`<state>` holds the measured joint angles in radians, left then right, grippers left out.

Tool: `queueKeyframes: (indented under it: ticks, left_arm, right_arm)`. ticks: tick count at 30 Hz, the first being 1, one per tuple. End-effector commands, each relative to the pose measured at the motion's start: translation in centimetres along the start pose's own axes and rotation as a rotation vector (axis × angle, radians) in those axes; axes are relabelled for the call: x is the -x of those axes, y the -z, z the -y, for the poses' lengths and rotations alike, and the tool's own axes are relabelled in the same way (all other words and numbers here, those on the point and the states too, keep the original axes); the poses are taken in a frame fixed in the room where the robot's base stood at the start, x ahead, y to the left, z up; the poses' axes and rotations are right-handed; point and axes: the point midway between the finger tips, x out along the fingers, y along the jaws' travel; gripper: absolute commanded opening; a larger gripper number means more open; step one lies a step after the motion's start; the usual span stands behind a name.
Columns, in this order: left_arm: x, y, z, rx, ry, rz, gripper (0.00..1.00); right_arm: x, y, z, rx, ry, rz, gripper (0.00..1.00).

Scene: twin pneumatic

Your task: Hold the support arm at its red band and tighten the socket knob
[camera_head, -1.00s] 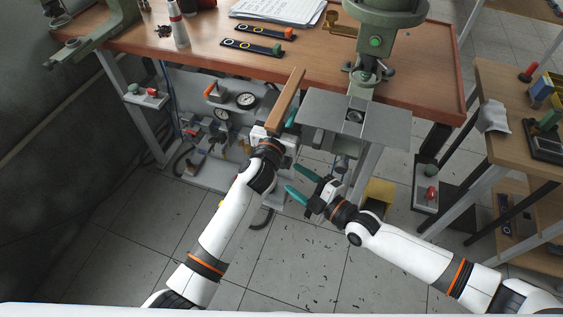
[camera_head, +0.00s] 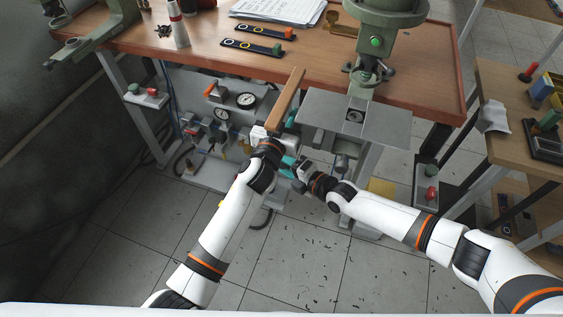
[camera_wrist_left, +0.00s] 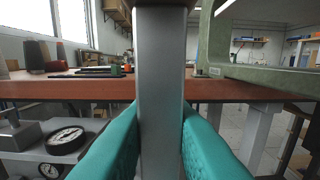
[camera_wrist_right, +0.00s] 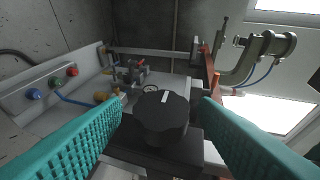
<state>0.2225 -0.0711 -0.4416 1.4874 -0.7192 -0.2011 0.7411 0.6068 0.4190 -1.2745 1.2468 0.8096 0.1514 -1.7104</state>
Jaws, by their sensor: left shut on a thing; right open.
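The support arm (camera_wrist_left: 161,90) is a grey metal bar that stands upright between the teal fingers of my left gripper (camera_wrist_left: 160,135). The gripper is shut on it. No red band shows; the fingers may cover it. The socket knob (camera_wrist_right: 162,115) is black and lobed, with a white mark on top. In the right wrist view it lies between the wide-open fingers of my right gripper (camera_wrist_right: 163,128). I cannot tell whether they touch it. In the head view my right gripper (camera_head: 290,165) is just right of the left one.
A workbench (camera_head: 210,50) stands above both grippers. A grey metal plate (camera_head: 385,122) juts out to their right. Behind them is a panel with gauges (camera_head: 246,100), valves and hoses.

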Motion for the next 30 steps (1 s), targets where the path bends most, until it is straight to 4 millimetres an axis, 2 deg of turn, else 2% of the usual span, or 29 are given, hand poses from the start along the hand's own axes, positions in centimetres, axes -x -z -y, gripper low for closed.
queueKeyframes:
  ticks: [4, 14, 15, 17, 23, 30]
  left_arm:
    - [0.0, -0.1, 0.0, 0.000, 0.001, 0.003, 0.00]
    - [0.0, -0.1, 0.0, 0.000, 0.001, 0.003, 0.00]
    - [0.0, -0.1, 0.0, 0.000, 0.001, 0.003, 0.00]
    - [0.0, -0.1, 0.0, 0.000, 0.001, 0.003, 0.00]
    - [0.0, -0.1, 0.0, 0.000, 0.001, 0.003, 0.00]
    - [0.0, -0.1, 0.0, 0.000, 0.001, 0.003, 0.00]
  right_arm:
    - [-1.3, 0.0, 0.1, 0.001, 0.001, 0.000, 0.55]
    - [-1.6, 0.0, 0.0, 0.000, 0.001, -0.001, 0.55]
    - [-1.6, 0.0, 0.1, 0.000, 0.001, -0.001, 0.53]
    - [-1.6, 0.0, 0.1, 0.000, 0.001, -0.001, 0.43]
    - [-1.6, 0.0, 0.0, 0.000, 0.000, -0.001, 0.10]
    - [-1.6, 0.1, 0.0, -0.009, 0.022, -0.007, 0.11]
